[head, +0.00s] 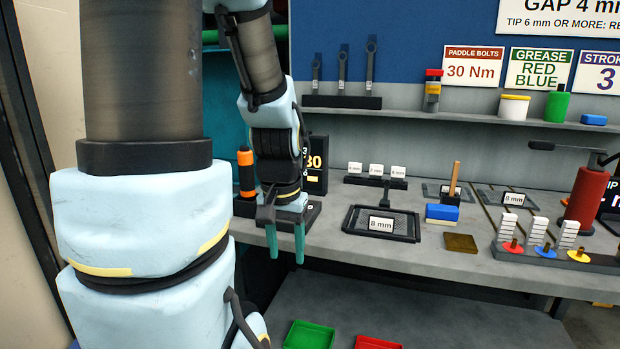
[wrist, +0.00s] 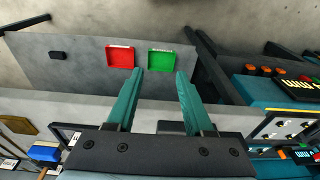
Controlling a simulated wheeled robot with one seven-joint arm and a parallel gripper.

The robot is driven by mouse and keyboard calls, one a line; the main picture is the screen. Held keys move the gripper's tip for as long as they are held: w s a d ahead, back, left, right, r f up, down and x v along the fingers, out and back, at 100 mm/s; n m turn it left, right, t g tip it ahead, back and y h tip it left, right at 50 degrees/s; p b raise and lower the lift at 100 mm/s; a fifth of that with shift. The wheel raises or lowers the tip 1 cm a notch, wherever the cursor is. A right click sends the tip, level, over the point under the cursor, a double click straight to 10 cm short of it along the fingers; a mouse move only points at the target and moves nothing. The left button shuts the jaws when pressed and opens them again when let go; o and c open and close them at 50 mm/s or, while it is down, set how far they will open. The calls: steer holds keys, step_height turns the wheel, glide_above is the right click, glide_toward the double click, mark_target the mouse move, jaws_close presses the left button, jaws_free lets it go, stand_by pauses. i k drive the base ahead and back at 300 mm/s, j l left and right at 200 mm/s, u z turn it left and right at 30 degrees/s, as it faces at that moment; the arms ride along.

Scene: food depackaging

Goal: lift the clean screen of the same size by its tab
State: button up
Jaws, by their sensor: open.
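My gripper (head: 286,255) hangs open and empty, fingers down, at the front edge of the bench, left of the screens. Its two teal fingers also show apart in the wrist view (wrist: 160,75). A dark mesh screen (head: 403,228) with an "8 mm" card lies on the bench right of my gripper, with an upright dark tab (head: 386,190) at its back edge. A second "8 mm" card (head: 513,198) lies on a dark framed panel (head: 490,194) farther right. Behind stands a dark rack (head: 365,181) with several small white cards, too small to read.
A blue block (head: 442,213) and a brass plate (head: 461,243) lie right of the near screen. An orange-topped tool (head: 246,172) stands behind my gripper. Green (head: 310,336) and red (head: 378,343) trays lie below the bench. A red cylinder (head: 587,195) stands far right.

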mark_target(514, 200)
steer(key=l+u, duration=0.15)
steer(key=l, duration=0.35)
steer(key=l+u, duration=0.15)
steer(key=l, duration=0.4)
steer(key=k+l+u, duration=0.1)
steer(key=l, duration=0.4)
steer(key=k+l+u, duration=0.15)
steer(key=l, duration=0.35)
steer(key=l+u, duration=0.15)
steer(key=l, duration=0.4)
steer(key=k+l+u, duration=0.15)
steer(key=l, duration=0.3)
